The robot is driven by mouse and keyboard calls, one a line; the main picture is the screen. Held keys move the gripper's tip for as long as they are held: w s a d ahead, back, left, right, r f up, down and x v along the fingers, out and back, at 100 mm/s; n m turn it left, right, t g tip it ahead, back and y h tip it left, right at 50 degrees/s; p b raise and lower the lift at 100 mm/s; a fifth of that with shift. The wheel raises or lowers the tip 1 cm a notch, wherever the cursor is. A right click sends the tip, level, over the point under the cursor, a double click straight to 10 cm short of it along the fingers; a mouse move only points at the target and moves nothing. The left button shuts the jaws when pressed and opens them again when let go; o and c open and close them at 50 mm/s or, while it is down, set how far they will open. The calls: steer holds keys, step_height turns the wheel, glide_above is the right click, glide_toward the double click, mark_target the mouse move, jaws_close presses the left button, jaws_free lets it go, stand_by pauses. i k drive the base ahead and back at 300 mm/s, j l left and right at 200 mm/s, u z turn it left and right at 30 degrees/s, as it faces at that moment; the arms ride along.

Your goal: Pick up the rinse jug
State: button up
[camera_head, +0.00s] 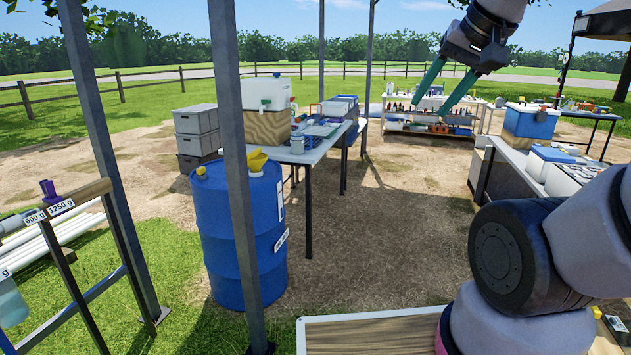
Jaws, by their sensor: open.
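My gripper (430,107) hangs in the upper right of the head view, its two green fingers spread with nothing between them. I cannot say for certain which vessel is the rinse jug. My gripper appears well apart from both. The far bench seen behind my fingers holds several small bottles, too small to make out.
A blue drum (238,235) with a yellow funnel stands before the white table, partly hidden by a grey post (235,180). Stacked grey crates (197,138) stand behind. Right-hand tables carry coolers (530,122). A wooden-topped surface (375,335) is near me. The dirt ground in the middle is clear.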

mark_target(297, 139)
steer(key=i+l+z, duration=0.2)
steer(key=i+z, duration=0.2)
steer(key=i, duration=0.55)
steer(key=i+z, duration=0.4)
steer(key=i, duration=0.55)
steer(key=i+u, duration=0.7)
steer(key=i+l+u, duration=0.4)
steer(key=i+u, duration=0.35)
steer(key=i+l+u, duration=0.2)
steer(key=i+u, duration=0.15)
steer(key=u, duration=0.15)
steer(key=i+l+u, duration=0.3)
steer(key=u, duration=0.15)
steer(key=l, duration=0.1)
